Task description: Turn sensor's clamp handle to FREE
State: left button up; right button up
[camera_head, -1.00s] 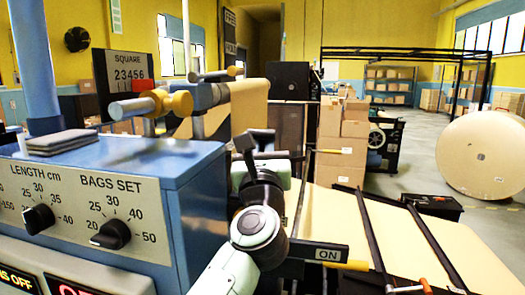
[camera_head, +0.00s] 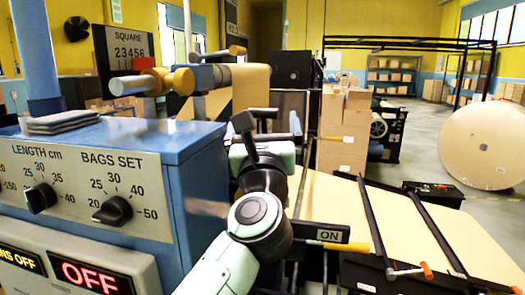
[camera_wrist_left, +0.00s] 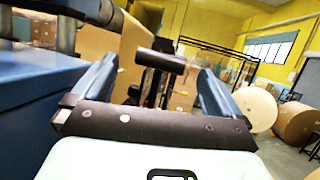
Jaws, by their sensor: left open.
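My left gripper (camera_wrist_left: 156,95) is open in the left wrist view, its two blue fingers well apart. In the head view the left arm rises from the bottom centre and its hand (camera_head: 275,130) stands just right of the blue machine. A dark T-shaped bar (camera_wrist_left: 160,61) shows between the fingers in the wrist view; I cannot tell whether it is the clamp handle or whether it is within reach. In the head view, a grey bar handle with an orange end (camera_head: 222,54) is above the machine, beside a plate that seems to read HOLD. No FREE label is readable. My right gripper is not in view.
The blue machine (camera_head: 150,140) with dials and a lit OFF sign (camera_head: 92,278) fills the left. An ON plate (camera_head: 322,234) is right of my wrist. Cartons (camera_head: 343,120) and a paper roll (camera_head: 487,145) stand beyond.

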pick_arm(q)
jog(key=s+a+b, duration=0.1)
jog(key=s+b, duration=0.3)
jog(key=s, duration=0.9)
jog(key=shift+a+f, duration=0.15)
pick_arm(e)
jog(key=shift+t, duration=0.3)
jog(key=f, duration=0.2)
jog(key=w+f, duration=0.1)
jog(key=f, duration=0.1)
